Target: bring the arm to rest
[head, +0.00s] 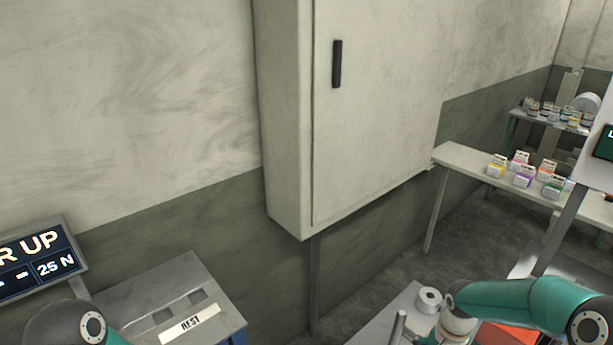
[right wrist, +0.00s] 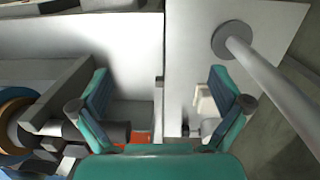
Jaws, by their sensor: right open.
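My right gripper (right wrist: 160,76) is open in the right wrist view, with its two teal fingers spread wide and nothing held between them. Its arm shows at the lower right of the head view, where the fingers cannot be made out. At the lower left of the head view only a joint of my left arm shows, and its gripper is out of frame. A grey stand (head: 160,289) with a white label reading REST (head: 190,325) and dark recesses in its top is just right of that joint.
A closed wall cabinet (head: 375,100) fills the middle. A bench (head: 455,158) with small coloured boxes stands at the right. A white roll (head: 430,300) sits on a table (head: 385,325) by my right arm. A pole (right wrist: 270,90) rises close to my right gripper.

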